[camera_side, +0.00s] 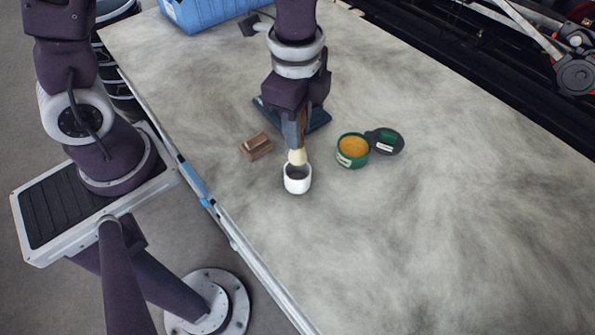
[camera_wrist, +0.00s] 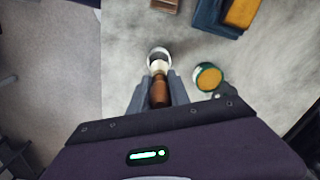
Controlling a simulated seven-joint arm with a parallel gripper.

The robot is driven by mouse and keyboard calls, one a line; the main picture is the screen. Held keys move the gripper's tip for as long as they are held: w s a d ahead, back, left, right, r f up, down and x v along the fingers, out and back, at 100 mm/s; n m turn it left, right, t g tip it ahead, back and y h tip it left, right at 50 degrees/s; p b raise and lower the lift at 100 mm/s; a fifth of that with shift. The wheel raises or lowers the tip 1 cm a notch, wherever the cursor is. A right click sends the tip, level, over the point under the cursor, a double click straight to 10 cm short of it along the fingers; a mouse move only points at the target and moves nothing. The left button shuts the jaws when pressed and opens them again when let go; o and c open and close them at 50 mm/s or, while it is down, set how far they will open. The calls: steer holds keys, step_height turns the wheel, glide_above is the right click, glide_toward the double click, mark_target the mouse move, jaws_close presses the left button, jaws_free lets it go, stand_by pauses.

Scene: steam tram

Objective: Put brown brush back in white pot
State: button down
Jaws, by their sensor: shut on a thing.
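The white pot (camera_side: 297,181) stands upright on the grey table, and its dark inside shows from above. My gripper (camera_side: 299,138) is shut on the brown brush (camera_wrist: 158,92), whose pale bristles (camera_side: 297,157) point down at the pot. In the side view the bristle end is at the pot's far rim. In the wrist view the white pot (camera_wrist: 158,54) shows just beyond the bristles, which overlap its opening. I cannot tell whether the bristle tip is inside the pot or just above it. Most of the brush handle is hidden by my fingers in the side view.
A green tin (camera_side: 352,152) of yellow stuff stands right of the pot, its dark lid (camera_side: 386,141) beside it. A brown block (camera_side: 256,146) lies to the left. A dark blue item (camera_side: 318,117) lies behind my gripper. The table's right side is clear.

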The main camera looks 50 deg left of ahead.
mark_target(297, 159)
step_height(297, 159, down, 8)
steer(key=shift+f, duration=0.1)
steer(key=c, duration=1.2)
jaws_free()
steer(key=shift+c, duration=0.2)
step_height(297, 159, up, 12)
steer(key=shift+s+r, duration=0.1)
steer(key=shift+r, duration=0.05)
steer(key=s+a+r+n+t, duration=0.5)
steer(key=s+a+r+n, duration=0.5)
steer(key=n, duration=0.3)
steer(key=shift+s+r, duration=0.45)
steer(key=shift+s, duration=0.1)
